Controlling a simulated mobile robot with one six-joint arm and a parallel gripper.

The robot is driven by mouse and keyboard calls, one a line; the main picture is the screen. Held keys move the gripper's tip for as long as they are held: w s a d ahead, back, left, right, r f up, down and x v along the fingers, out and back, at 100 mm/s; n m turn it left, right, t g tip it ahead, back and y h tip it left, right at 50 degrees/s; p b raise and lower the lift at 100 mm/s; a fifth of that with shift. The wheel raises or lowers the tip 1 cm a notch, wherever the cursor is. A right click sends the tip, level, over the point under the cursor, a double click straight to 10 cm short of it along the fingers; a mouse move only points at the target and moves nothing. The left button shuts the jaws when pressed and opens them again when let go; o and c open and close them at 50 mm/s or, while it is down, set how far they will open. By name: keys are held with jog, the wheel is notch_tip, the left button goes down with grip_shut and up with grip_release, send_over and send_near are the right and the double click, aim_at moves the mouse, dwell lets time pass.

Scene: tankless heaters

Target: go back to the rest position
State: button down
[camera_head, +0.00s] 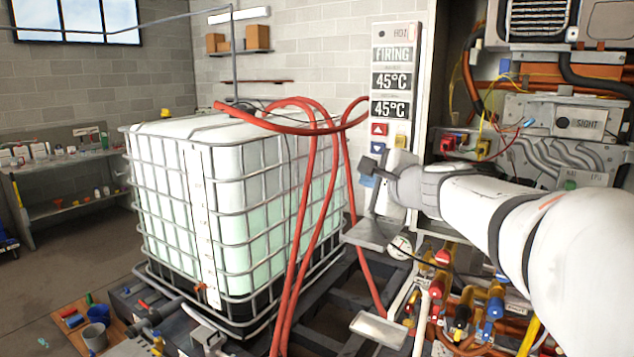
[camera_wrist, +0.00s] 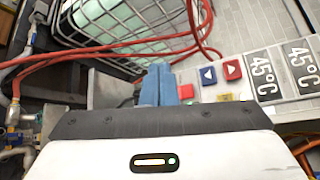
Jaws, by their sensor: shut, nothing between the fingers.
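My gripper (camera_head: 374,170) is in front of the lower part of the white control panel (camera_head: 402,30), close to its buttons. In the wrist view its blue fingers (camera_wrist: 158,84) are together with nothing between them. The panel displays read FIRING, 45°C and 45°C. A red arrow button (camera_head: 379,129) shows above the gripper. The wrist view shows the red arrow button (camera_wrist: 208,75) and a blue arrow button (camera_wrist: 232,70) to the right of the fingers. Whether the fingertips touch the panel cannot be told.
A caged white tank (camera_head: 208,225) stands left of the panel, with red hoses (camera_head: 310,190) looping down beside it. The open heater cabinet (camera_head: 560,125) is behind my arm. Pipes and coloured valves (camera_head: 462,310) sit below. A small grey shelf (camera_head: 372,234) is under the gripper.

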jog(key=s+a+f+n+g+y, duration=0.1)
jog(key=s+a+f+n+g, duration=0.25)
jog(key=s+f+n, duration=0.3)
jog(key=s+d+f+n+g+h, duration=0.2)
jog(key=s+f+n, duration=0.4)
jog(key=s+f, duration=0.3)
jog(key=s+d+f+n+g+h, duration=0.2)
jog(key=s+f+n+g, duration=0.3)
jog(key=s+f, duration=0.5)
jog(key=s+n+h, duration=0.1)
jog(key=s, duration=0.1)
jog(key=shift+s+d+g+h, duration=0.2)
jog(key=shift+s+g+h, duration=0.15)
jog(key=shift+h, duration=0.05)
